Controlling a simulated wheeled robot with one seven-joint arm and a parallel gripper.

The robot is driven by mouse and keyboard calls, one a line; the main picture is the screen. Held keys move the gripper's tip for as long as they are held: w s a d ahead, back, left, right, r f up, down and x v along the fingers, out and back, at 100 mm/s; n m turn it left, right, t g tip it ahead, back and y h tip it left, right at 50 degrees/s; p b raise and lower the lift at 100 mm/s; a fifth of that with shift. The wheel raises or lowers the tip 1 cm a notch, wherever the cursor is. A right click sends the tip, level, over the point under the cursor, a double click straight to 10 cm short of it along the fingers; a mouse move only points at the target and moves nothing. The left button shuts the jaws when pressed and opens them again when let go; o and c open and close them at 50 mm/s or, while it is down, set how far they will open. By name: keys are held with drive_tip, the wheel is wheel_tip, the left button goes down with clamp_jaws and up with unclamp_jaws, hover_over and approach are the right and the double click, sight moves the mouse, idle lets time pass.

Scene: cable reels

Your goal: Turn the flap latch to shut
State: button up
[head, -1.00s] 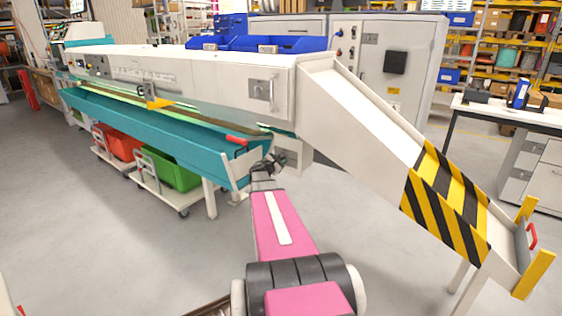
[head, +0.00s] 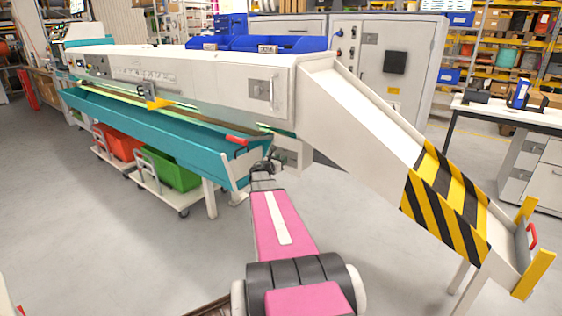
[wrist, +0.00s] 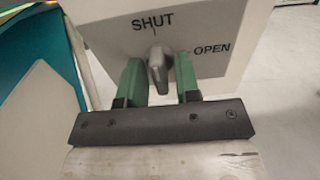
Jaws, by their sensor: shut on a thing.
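The flap latch (wrist: 157,68) is a grey knob on a pale plate marked SHUT above it and OPEN to its right. The knob stands nearly upright in the wrist view, with its upper end toward the SHUT mark. My gripper (wrist: 160,78) has its two green fingers on either side of the knob and is shut on it. In the head view my gripper (head: 267,165) is at the pale box (head: 291,152) under the machine's near end. The latch itself is hidden there.
A white chute (head: 365,105) with a black-and-yellow striped band slopes down at right. Green (head: 173,172) and red (head: 118,143) bins stand under the trough. Grey floor is open at left.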

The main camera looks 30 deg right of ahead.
idle(0.3)
drive_tip(key=o, duration=0.6)
drive_tip(key=v, duration=1.1)
drive_tip(key=shift+f, duration=0.1)
